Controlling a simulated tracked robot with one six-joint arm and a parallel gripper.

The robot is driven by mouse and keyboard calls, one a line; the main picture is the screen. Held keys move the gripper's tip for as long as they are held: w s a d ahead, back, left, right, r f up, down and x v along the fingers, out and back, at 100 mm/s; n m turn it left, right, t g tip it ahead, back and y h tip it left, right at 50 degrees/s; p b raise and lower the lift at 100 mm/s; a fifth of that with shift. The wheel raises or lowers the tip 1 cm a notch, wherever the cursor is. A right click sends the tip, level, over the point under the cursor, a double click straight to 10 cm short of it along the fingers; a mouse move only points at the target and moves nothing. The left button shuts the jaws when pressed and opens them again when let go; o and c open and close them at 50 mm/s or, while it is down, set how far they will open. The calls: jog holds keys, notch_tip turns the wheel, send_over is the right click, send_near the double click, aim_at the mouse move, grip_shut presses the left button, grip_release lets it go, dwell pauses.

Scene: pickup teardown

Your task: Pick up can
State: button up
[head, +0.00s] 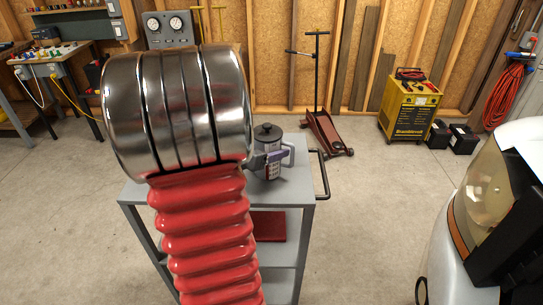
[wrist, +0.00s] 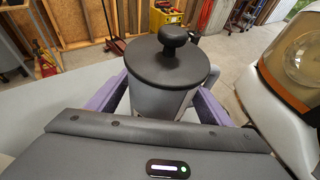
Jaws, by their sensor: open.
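The can (head: 268,170) is grey with a black lid and a round knob, and has a label low on its side. It stands upright on the grey cart's top (head: 300,178). My gripper (head: 276,155) is at the can, with a purple finger showing across its side in the head view. In the wrist view, my gripper (wrist: 160,88) is open, with one purple finger on each side of the can (wrist: 166,100). The lid hides part of the can there, and I cannot tell whether either finger touches it. My arm hides much of the cart in the head view.
The cart has a side handle (head: 321,175) and a red item (head: 269,226) on a lower shelf. A red floor jack (head: 323,132) and a yellow charger (head: 409,108) stand behind. A white vehicle (head: 500,215) is at right. Floor between cart and vehicle is clear.

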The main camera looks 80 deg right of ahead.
aim_at(268, 124)
jog(key=c, duration=1.2)
jog(key=shift+r, duration=0.2)
notch_tip(268, 124, up, 10)
jog(key=shift+f, duration=0.1)
dwell(0.6)
